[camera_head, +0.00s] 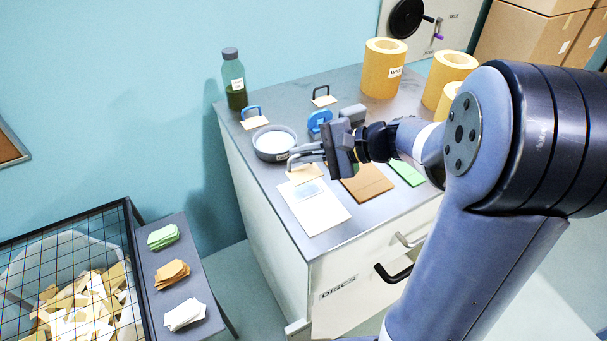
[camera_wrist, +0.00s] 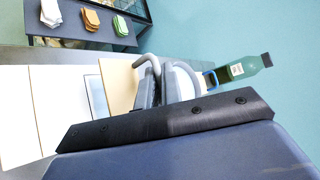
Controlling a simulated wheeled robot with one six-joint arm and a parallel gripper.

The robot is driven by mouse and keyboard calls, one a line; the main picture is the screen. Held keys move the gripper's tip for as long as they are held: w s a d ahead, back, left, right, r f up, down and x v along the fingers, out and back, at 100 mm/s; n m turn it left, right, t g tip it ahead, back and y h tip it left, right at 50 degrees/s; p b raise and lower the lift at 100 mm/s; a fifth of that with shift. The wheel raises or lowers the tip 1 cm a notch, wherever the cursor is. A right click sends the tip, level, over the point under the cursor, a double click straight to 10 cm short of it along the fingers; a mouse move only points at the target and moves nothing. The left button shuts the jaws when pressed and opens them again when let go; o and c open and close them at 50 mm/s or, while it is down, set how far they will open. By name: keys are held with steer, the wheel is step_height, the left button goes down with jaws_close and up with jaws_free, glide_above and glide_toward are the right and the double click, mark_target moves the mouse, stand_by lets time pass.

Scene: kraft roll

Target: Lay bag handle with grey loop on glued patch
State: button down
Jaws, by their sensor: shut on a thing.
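The bag handle is a tan card (camera_head: 305,173) with a grey loop (camera_head: 297,158). In the wrist view the loop (camera_wrist: 150,64) rises between my fingers and the tan card (camera_wrist: 119,84) lies beside them. My gripper (camera_head: 322,156) is shut on this handle, at the far end of a white bag sheet (camera_head: 319,214). The glued patch (camera_head: 310,188) is a pale bluish rectangle on the sheet; it also shows in the wrist view (camera_wrist: 96,97). The card appears beside the patch, toward the sheet's far end. I cannot tell whether the card touches the sheet.
A round pot (camera_head: 274,145) with white contents stands close behind my gripper. A blue-loop handle (camera_head: 254,119), black-loop handle (camera_head: 323,97), blue object (camera_head: 318,122), bottle (camera_head: 234,78) and yellow rolls (camera_head: 383,69) stand farther back. Brown (camera_head: 366,185) and green (camera_head: 408,173) sheets lie right.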

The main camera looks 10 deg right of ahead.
mark_target(315, 169)
steer(key=shift+f, duration=2.35)
steer(key=shift+f, duration=0.15)
steer(key=c, duration=1.6)
jaws_free()
steer(key=shift+d+r, duration=0.1)
steer(key=shift+r, duration=0.15)
steer(key=b+v, duration=0.1)
steer(key=v, duration=1)
steer(key=shift+s+d+r+b, duration=0.2)
steer(key=shift+d+b, duration=0.1)
